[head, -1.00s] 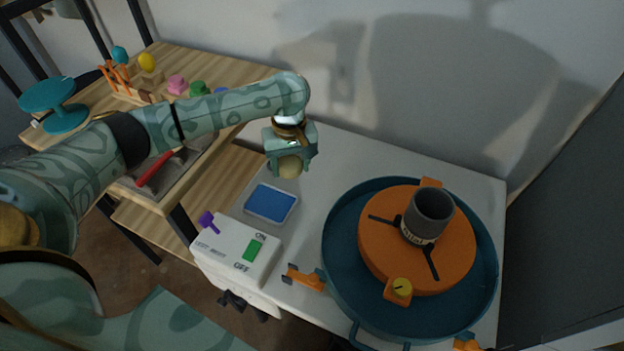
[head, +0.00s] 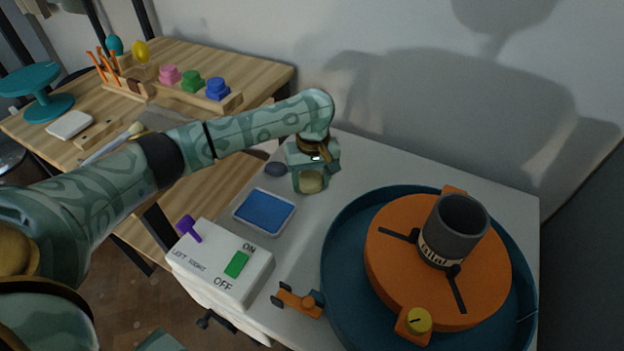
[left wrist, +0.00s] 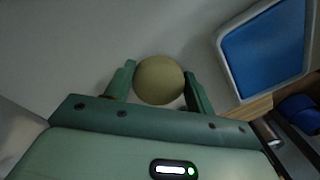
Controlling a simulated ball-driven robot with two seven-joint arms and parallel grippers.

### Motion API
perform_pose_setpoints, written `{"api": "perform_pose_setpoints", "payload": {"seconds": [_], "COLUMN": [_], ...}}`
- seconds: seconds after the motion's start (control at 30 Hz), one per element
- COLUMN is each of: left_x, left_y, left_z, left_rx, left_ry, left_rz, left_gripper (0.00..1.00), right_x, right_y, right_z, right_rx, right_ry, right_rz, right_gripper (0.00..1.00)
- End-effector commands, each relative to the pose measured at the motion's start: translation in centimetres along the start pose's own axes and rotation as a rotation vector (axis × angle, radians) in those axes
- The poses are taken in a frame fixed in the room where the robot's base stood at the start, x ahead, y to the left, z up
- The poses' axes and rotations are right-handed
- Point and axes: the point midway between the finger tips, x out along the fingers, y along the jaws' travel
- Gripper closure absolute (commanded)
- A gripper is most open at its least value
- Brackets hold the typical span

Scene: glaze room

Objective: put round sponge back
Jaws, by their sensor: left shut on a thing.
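The round sponge (left wrist: 160,80) is a yellowish-tan ball between the two fingers of my left gripper (left wrist: 158,88) in the left wrist view. In the head view the sponge (head: 312,183) shows at the fingertips of the left gripper (head: 311,180), which is shut on it. The gripper hangs over the back of the light table, just behind and right of a tray with a blue inside (head: 264,212). Whether the sponge touches the table, I cannot tell. My right gripper is not in view.
A teal basin (head: 340,290) holds an orange wheel disc (head: 390,275) with a dark grey cylinder (head: 455,225). A white switch box (head: 215,262) stands at the front left. A wooden bench (head: 255,72) stands behind at left.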

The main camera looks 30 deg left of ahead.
Motion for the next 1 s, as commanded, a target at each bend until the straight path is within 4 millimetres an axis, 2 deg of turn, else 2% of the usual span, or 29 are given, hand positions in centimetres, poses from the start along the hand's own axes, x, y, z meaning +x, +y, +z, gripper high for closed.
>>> {"api": "perform_pose_setpoints", "payload": {"seconds": [0.07,0.1,0.17,0.67,0.77,1.0], "left_x": [0.1,0.2,0.2,0.1,-1.4,-7.6], "left_y": [0.0,0.0,0.0,0.0,0.0,0.0], "left_z": [0.0,0.0,0.0,0.0,0.0,0.0], "left_rx": [-0.001,-0.001,0.0,0.001,0.0,0.0], "left_ry": [0.0,0.0,0.0,0.0,0.002,0.006], "left_rz": [-0.001,0.0,0.0,0.0,0.003,0.007], "left_gripper": [0.64,0.38,0.24,0.24,0.24,0.24], "right_x": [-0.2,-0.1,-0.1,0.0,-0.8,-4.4], "right_y": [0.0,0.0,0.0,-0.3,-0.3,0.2], "right_z": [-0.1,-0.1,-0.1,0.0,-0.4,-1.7], "right_rx": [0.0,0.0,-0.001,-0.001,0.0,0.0], "right_ry": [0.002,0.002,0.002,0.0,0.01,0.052], "right_rz": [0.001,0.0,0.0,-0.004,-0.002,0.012], "right_gripper": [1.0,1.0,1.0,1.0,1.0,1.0]}}
